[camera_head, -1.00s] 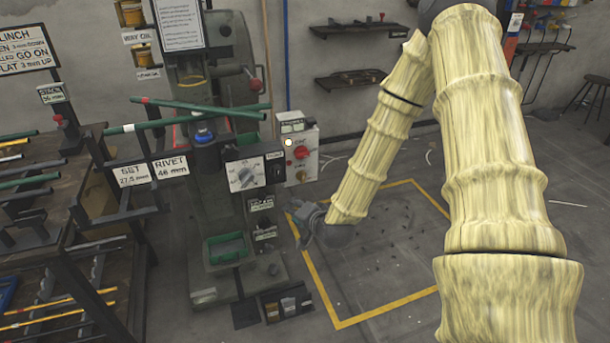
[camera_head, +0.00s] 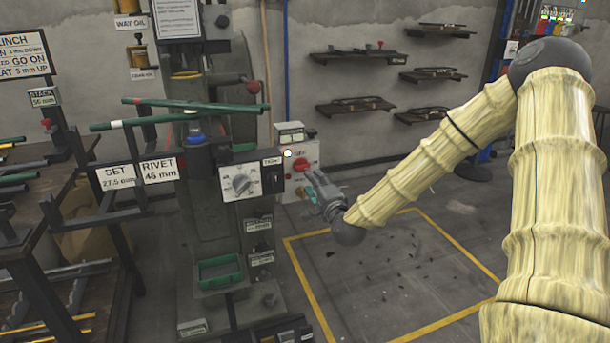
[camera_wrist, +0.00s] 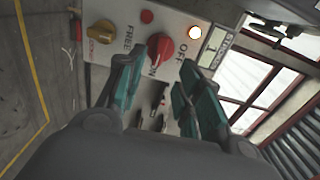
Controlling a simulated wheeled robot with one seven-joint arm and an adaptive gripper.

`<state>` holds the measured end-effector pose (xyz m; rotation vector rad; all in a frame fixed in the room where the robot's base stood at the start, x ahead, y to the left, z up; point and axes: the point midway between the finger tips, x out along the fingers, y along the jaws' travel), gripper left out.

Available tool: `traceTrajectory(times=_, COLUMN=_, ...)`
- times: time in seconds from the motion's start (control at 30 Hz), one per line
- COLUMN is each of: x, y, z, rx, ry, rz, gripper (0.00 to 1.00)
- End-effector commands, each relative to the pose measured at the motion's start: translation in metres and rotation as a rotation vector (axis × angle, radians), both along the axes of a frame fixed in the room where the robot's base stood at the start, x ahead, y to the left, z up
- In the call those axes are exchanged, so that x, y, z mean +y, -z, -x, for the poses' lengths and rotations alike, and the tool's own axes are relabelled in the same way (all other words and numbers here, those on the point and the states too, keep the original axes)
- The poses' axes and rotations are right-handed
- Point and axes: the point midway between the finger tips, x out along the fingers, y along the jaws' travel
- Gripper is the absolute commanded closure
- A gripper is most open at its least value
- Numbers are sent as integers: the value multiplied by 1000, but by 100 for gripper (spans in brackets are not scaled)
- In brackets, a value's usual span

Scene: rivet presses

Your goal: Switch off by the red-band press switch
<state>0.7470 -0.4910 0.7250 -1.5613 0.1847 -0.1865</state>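The switch box (camera_head: 312,152) is a pale box on the right side of the green-grey press (camera_head: 205,225). A yellow knob (camera_wrist: 104,32) marked FREE sits farther along the panel. My gripper (camera_head: 318,185) is just right of and below the box. In the wrist view my gripper (camera_wrist: 158,78) has its teal fingers apart, empty, in front of the panel near the red knob. I cannot tell the knob's exact setting.
A grey dial panel (camera_head: 252,178) sits on the press front. Green bars (camera_head: 170,116) with a red-marked end lie across a stand at left. A bench with rods (camera_head: 60,190) is further left. Wall shelves (camera_head: 355,105) hang behind.

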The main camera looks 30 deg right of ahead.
Motion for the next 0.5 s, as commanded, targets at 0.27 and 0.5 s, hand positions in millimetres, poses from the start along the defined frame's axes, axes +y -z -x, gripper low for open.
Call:
traceTrajectory(times=0.27, x=-10, y=2, z=-45, rx=-1, ry=0, rz=2, gripper=64)
traceTrajectory(times=0.5, x=-17, y=2, z=-73, rx=1, ry=-1, rz=2, gripper=64)
